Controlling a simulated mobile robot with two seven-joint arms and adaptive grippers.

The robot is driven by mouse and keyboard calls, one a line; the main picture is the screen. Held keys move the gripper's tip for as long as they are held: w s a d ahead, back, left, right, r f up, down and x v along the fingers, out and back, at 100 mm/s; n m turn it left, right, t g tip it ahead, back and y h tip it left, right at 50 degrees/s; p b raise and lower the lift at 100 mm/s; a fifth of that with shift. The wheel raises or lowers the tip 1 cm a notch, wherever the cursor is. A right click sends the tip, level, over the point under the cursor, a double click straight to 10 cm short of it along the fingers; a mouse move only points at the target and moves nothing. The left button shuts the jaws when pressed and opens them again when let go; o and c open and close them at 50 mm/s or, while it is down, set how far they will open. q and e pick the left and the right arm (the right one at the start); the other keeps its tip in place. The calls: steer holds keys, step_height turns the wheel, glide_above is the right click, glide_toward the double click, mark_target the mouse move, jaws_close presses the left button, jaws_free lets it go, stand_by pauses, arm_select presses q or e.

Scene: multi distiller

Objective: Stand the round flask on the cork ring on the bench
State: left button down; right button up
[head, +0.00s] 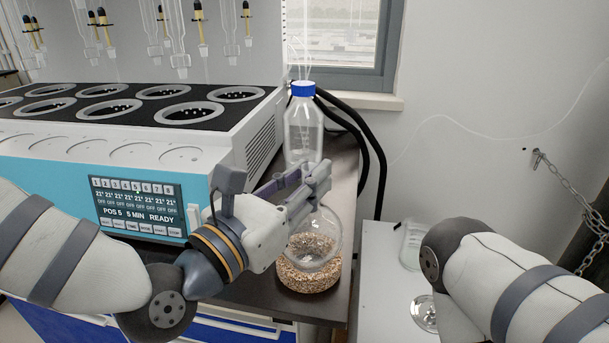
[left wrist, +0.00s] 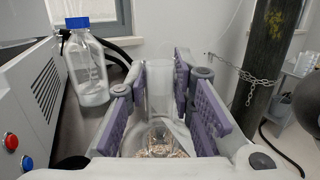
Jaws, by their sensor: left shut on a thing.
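The round flask (head: 323,248) is clear glass, and its round body sits at the cork ring with its neck up. The cork ring (head: 308,279) is a speckled brown ring on the dark bench (head: 342,205), near its right end. My left gripper (head: 322,176) is shut on the flask's neck, just above the ring. In the left wrist view the clear neck (left wrist: 160,88) stands between the purple finger pads, with speckled cork below. Whether the flask's weight rests on the ring I cannot tell. Of my right arm only a link shows; its gripper is out of view.
A blue-capped bottle (head: 302,120) stands on the bench behind my left gripper. The multi distiller (head: 130,130) fills the left side. A lower white surface (head: 385,300) with glassware (head: 412,245) lies to the right, past the bench edge. Black hoses run behind the bottle.

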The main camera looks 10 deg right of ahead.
arm_select(q)
steer(key=shift+f, duration=0.45)
stand_by(0.4)
steer(key=c, duration=1.3)
jaws_free()
steer(key=shift+a, duration=0.1)
steer(key=v, duration=0.7)
steer(key=shift+s+a, duration=0.15)
